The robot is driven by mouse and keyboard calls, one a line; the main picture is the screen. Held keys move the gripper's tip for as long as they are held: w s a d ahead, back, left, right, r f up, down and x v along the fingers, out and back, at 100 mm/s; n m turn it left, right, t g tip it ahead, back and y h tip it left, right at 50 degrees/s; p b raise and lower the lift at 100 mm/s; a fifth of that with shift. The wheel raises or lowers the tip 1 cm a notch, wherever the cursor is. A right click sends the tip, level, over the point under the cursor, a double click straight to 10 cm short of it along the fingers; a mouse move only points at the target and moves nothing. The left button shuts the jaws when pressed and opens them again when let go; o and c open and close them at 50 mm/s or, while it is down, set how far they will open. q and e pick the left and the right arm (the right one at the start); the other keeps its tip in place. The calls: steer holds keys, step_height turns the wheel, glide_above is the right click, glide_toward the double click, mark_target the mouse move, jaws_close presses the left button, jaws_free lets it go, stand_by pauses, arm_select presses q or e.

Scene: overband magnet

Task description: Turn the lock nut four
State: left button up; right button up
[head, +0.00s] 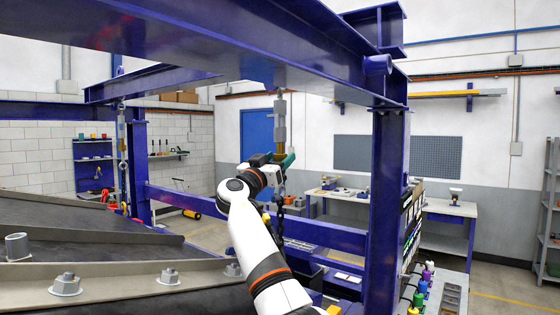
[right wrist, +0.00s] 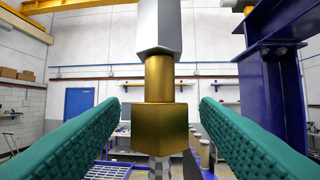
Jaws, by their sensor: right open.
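A vertical hanger rod (head: 281,122) comes down from the blue overhead beam. In the right wrist view it has a grey hex body (right wrist: 159,25) on top, a narrower brass cylinder (right wrist: 159,78) below it, and a wider brass hex nut (right wrist: 159,127) lower down. No number shows on the nut, so I cannot tell if it is number four. My right gripper (head: 272,161) is at the rod's lower part. Its green padded fingers, in the right wrist view (right wrist: 160,108), are open on either side of the nut, with gaps on both sides. My left gripper is not in view.
Blue frame posts (head: 386,200) and overhead beams surround the work area. A second hanger with chain (head: 122,150) is at the left. A dark bolted plate with metal rails (head: 110,294) fills the lower left. Workbenches (head: 450,208) stand at the back right.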

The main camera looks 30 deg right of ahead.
mark_target(276, 156)
steer(key=shift+s+a+f+b, duration=0.1)
steer(key=shift+s+a+b, duration=0.35)
steer(key=shift+a+b, duration=0.3)
steer(key=shift+s+a+f+b, duration=0.1)
steer(key=shift+s+a+b, duration=0.4)
steer(key=shift+a, duration=0.45)
steer(key=a, duration=0.1)
steer(key=s+a+b, duration=0.1)
steer(key=shift+a+r+b, duration=0.2)
steer(key=shift+a+b, duration=0.1)
steer(key=shift+o, duration=0.4)
steer(key=o, duration=0.5)
